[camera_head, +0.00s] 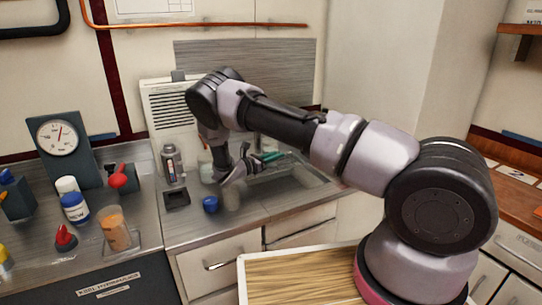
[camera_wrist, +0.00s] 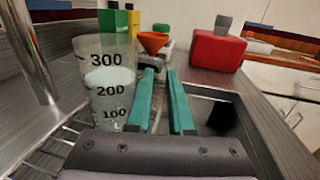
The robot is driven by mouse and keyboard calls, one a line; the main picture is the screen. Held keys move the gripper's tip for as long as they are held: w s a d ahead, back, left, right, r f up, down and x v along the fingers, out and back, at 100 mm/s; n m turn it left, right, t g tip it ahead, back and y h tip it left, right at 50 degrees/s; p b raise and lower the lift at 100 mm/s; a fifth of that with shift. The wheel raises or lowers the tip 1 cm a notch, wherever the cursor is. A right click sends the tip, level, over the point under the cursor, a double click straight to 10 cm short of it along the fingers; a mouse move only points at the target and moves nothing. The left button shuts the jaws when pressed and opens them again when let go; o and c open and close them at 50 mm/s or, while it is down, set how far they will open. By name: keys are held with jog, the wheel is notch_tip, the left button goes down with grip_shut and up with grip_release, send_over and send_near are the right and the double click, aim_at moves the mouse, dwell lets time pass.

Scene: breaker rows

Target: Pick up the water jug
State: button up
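A clear jug (camera_wrist: 108,85) with black 100, 200 and 300 marks stands upright just left of my fingers in the wrist view. In the head view, I cannot make it out surely among the pale things by my gripper. My gripper (camera_wrist: 161,75) has two teal fingers, parallel with a narrow gap between them. Nothing is held between them. The jug is beside the fingers, not between them; I cannot tell whether the left finger touches it. In the head view my gripper (camera_head: 270,157) is low over the back counter, partly hidden by my wrist.
A metal post (camera_wrist: 30,50) and a wire rack (camera_wrist: 50,150) are left of the jug. A dark recess (camera_wrist: 218,112) lies to the right. An orange funnel (camera_wrist: 153,42) and a red container (camera_wrist: 215,50) stand beyond. A gauge (camera_head: 57,135) and bottles occupy the left counter.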

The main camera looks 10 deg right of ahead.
jog(key=x, duration=0.3)
jog(key=shift+w+d, duration=0.1)
jog(key=shift+d, duration=0.25)
grip_shut()
dwell(1.0)
